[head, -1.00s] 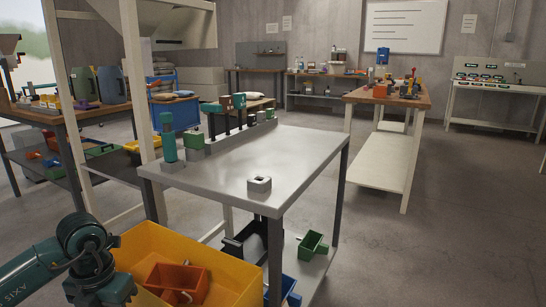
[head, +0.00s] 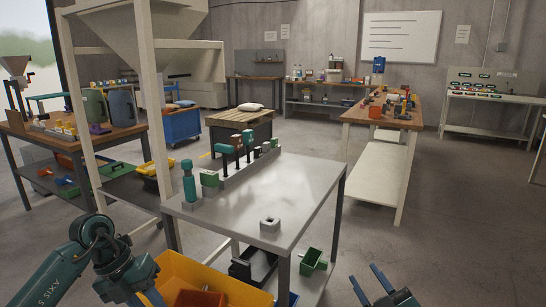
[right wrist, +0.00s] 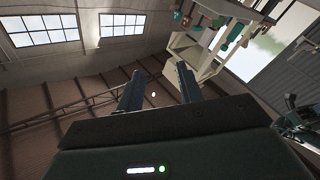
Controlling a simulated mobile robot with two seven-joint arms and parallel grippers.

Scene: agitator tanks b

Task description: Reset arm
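My right gripper (head: 385,285) shows at the bottom edge of the head view, right of the grey metal table and apart from it. In the right wrist view its two fingers (right wrist: 157,90) stand apart with nothing between them, so it is open and empty. That view looks up toward windows and roof beams.
A wooden workbench (head: 385,110) stands behind. Floor at right is clear.

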